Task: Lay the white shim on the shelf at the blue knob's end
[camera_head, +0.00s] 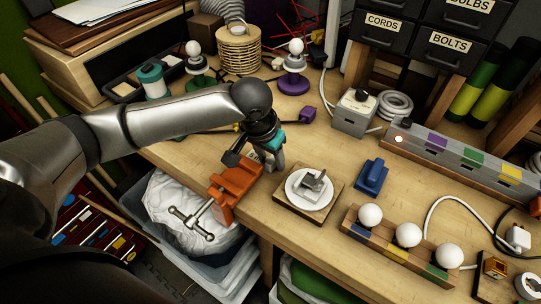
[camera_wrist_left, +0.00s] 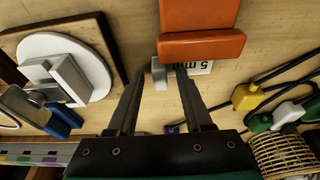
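A flat white piece marked "5 mm" (camera_wrist_left: 200,68), likely the white shim, lies beside the orange vise (camera_wrist_left: 203,40), which partly covers it. A small grey block (camera_wrist_left: 162,74) is at its left end. My left gripper (camera_wrist_left: 160,82) is open, its fingers apart, pointing toward the grey block; I cannot tell if they touch anything. In the head view my left gripper (camera_head: 276,158) is over the bench just beside the vise (camera_head: 234,186). A blue block-like thing (camera_head: 371,177) stands on the bench; I cannot make out which part is the blue knob or the shelf. My right gripper is out of view.
A white disc with a grey bracket (camera_head: 312,186) sits on a wooden board right of the gripper. A wooden rack with white balls (camera_head: 408,234) is at the front right. Spools, a grey box (camera_head: 354,112) and a grey strip (camera_head: 468,158) stand behind.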

